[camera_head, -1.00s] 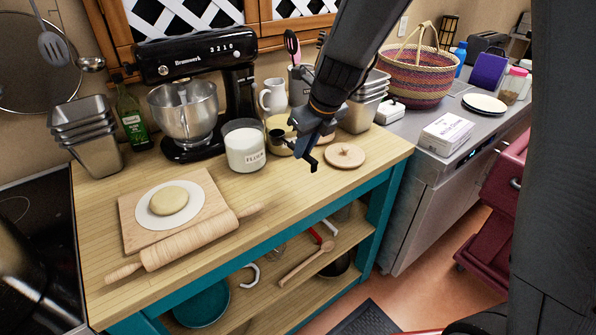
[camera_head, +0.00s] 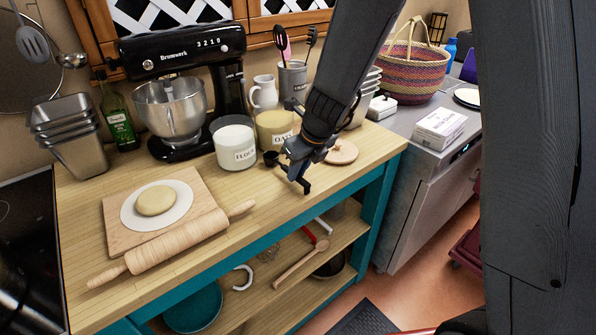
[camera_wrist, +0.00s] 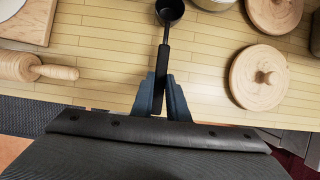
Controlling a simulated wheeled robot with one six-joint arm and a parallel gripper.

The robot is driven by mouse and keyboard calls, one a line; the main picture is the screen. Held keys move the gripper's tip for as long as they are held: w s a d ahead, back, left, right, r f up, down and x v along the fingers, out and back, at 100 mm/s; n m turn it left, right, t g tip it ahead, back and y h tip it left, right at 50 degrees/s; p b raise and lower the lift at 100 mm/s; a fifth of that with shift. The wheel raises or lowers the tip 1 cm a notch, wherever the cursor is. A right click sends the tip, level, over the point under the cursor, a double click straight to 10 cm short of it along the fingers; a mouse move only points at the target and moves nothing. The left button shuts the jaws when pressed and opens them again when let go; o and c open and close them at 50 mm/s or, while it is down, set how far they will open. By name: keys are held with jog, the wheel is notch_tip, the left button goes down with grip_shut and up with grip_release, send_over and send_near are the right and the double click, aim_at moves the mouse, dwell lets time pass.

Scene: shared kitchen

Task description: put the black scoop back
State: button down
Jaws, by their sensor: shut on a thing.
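The black scoop (camera_wrist: 170,11) is in my gripper (camera_wrist: 161,90), which is shut on its handle in the wrist view. The scoop's bowl points away from the gripper, over the wooden worktop. In the head view the small dark bowl of the scoop (camera_head: 271,158) shows left of my gripper (camera_head: 299,172), in front of the jars. The flour jar (camera_head: 234,145) and the oats jar (camera_head: 275,130) stand open, with pale contents showing. A round wooden lid (camera_head: 341,152) lies on the worktop to the right; it also shows in the wrist view (camera_wrist: 258,78).
A rolling pin (camera_head: 170,247) and a board (camera_head: 117,233) with dough are at the front left. The black mixer (camera_head: 180,60) and a grey utensil crock (camera_head: 292,78) stand behind. A second wooden lid (camera_wrist: 275,10) shows in the wrist view. The front worktop between is clear.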

jog(key=c, duration=1.7)
grip_release()
jog(key=shift+f, duration=0.1)
jog(key=p+v, duration=0.2)
jog(key=v, duration=1)
jog(key=s+d+f+n+h, duration=0.1)
jog(key=s+d+n, duration=0.3)
jog(key=n, duration=0.5)
jog(key=s+d+f+n+g, duration=0.1)
jog(key=s+d+n, duration=0.2)
jog(key=n, duration=0.7)
jog(key=s+d+f+n+h, duration=0.1)
jog(key=s+d+n, duration=0.3)
jog(key=s+n, duration=0.3)
jog(key=shift+s+d+f+n+g+h, duration=0.15)
jog(key=shift+d+n+g, duration=0.05)
jog(key=shift+n, duration=0.6)
jog(key=shift+s+d+f+n+g+h, duration=0.1)
jog(key=shift+d+n+g+h, duration=0.1)
jog(key=shift+n, duration=0.6)
jog(key=shift+g, duration=0.3)
notch_tip(320, 180, down, 6)
jog(key=b, duration=0.4)
jog(key=shift+a+r, duration=0.1)
jog(key=shift+r, duration=0.15)
